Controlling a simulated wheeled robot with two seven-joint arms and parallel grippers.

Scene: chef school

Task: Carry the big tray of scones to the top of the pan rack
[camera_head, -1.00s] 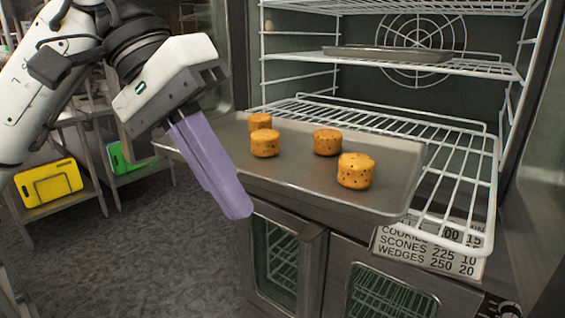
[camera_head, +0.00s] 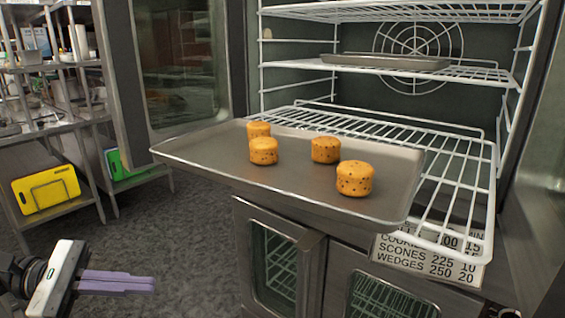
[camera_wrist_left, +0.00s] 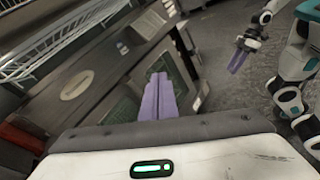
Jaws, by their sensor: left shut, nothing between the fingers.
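The big metal tray (camera_head: 300,190) holds several round, speckled golden scones (camera_head: 355,178). It rests on a white wire oven rack (camera_head: 460,170) and sticks out of the open oven to the front and left. My left gripper (camera_head: 152,285) is low at the lower left, shut and empty, well apart from the tray. Its purple fingers also show in the left wrist view (camera_wrist_left: 158,78). My right gripper (camera_wrist_left: 236,64) shows small at the upper right of the left wrist view; its opening is unclear. I cannot identify the pan rack.
Metal shelves (camera_head: 60,130) stand at the left, with a yellow board (camera_head: 46,190) and a green board (camera_head: 122,163) low down. Another pan (camera_head: 385,62) lies on a higher oven rack. Open floor (camera_head: 165,225) lies between shelves and oven.

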